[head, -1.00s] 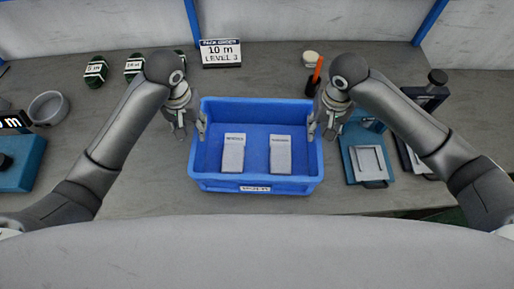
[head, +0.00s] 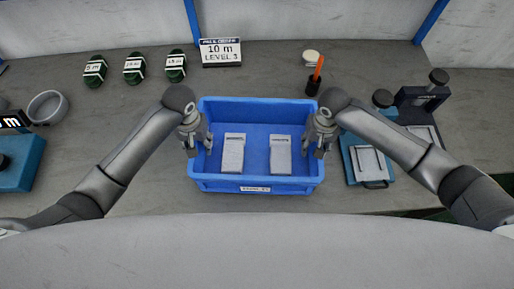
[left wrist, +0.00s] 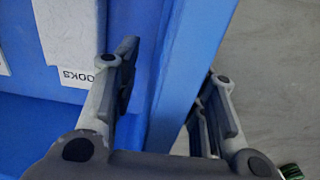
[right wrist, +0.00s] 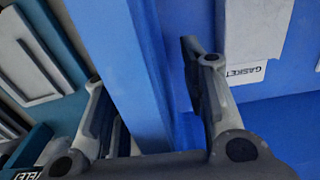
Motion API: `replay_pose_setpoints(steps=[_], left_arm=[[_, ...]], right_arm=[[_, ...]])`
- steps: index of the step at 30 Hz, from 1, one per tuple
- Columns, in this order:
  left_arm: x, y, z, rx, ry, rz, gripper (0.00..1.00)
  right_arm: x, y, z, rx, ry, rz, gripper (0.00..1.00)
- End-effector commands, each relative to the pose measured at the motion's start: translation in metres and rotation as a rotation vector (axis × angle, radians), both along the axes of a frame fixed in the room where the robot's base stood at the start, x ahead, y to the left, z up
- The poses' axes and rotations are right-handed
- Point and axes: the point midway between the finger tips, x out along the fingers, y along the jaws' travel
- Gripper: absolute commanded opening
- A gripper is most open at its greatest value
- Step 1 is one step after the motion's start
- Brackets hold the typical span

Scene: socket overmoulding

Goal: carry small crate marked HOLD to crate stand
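A blue crate (head: 255,182) stands on the grey bench, holding two light grey boxy parts (head: 233,153) (head: 281,155). Its front label is too small to read; I cannot confirm HOLD. My left gripper (head: 196,143) is at the crate's left wall, with one finger inside and one outside; the left wrist view shows the wall (left wrist: 192,60) between its open fingers. My right gripper (head: 320,142) straddles the right wall likewise; the right wrist view shows that wall (right wrist: 125,70) with gaps to the open fingers. I cannot make out a crate stand.
Teal fixtures (head: 366,163) stand close right of the crate. An orange-handled tool (head: 318,70) and a sign (head: 221,52) are behind it. Dark green coils (head: 134,68), a grey bowl (head: 48,107) and a teal device (head: 20,165) are at left.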

Motion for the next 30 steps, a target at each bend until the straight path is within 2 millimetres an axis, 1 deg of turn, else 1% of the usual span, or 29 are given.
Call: replay_pose_setpoints(steps=[2,9,11,23,30], left_arm=[[-0.0001,-0.0002,0.0001,0.0,0.0,0.0,0.38],[0.0,-0.0002,0.0004,0.0,0.0,0.0,0.07],[0.0,-0.0002,0.0004,0.0,0.0,0.0,0.0],[0.0001,-0.0001,0.0007,0.0,0.0,0.0,0.0],[0.0007,-0.0001,0.005,-0.001,-0.002,0.0,0.0]], right_arm=[[0.0,0.0,0.0001,0.0,0.0,0.0,0.38],[0.0001,-0.0001,0.0003,0.0,0.0,-0.001,0.07],[0.0001,-0.0001,0.0003,0.0,0.0,-0.001,0.0],[0.0003,-0.0003,0.0006,0.0,0.0,-0.001,0.0],[0.0009,-0.0002,0.0049,0.0,-0.002,-0.001,0.0]])
